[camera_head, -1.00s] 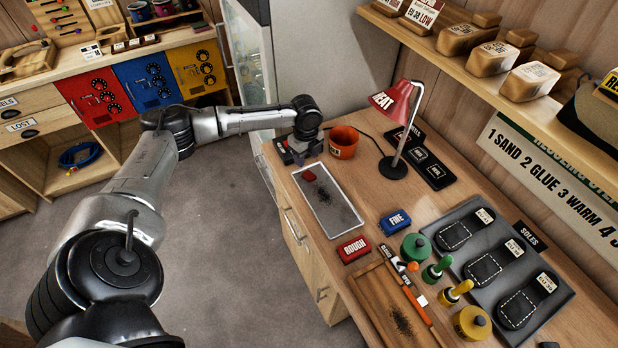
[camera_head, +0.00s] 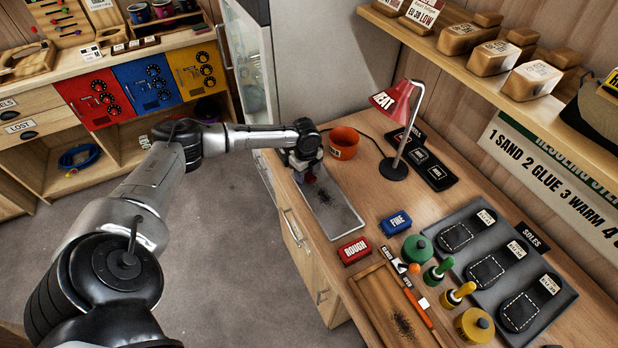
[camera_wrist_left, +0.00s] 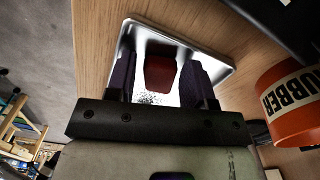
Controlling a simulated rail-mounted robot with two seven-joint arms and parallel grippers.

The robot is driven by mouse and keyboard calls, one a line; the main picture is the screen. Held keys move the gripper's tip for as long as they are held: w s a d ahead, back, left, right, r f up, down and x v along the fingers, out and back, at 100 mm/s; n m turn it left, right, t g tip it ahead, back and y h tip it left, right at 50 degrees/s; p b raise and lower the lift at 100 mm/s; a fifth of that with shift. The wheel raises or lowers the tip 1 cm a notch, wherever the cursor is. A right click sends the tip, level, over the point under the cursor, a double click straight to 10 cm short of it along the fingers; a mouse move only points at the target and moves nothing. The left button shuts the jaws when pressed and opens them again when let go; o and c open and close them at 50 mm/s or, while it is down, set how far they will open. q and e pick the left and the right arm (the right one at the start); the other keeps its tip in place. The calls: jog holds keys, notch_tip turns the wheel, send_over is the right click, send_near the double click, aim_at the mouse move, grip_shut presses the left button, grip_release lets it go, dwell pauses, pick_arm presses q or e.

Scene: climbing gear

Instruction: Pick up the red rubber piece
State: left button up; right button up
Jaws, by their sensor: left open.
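The red rubber piece (camera_wrist_left: 159,74) lies on the metal tray (camera_head: 341,217) near its far left end. In the left wrist view it sits between the two dark fingers of my left gripper (camera_wrist_left: 160,82), with a narrow gap on each side. My left gripper (camera_head: 310,178) is open and low over the tray in the head view, where it hides most of the piece. The tray also shows in the left wrist view (camera_wrist_left: 205,52). My right gripper is not in view.
An orange-red cup (camera_head: 343,143) stands just beyond the tray; its label reads RUBBER in the left wrist view (camera_wrist_left: 290,104). A red lamp (camera_head: 393,168) stands to the right. The ROUGH block (camera_head: 354,251) and FINE block (camera_head: 396,224) lie nearer. The bench's left edge is close to the tray.

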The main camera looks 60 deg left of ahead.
pick_arm(q)
jog(key=c, duration=0.7)
jog(key=shift+r, duration=0.1)
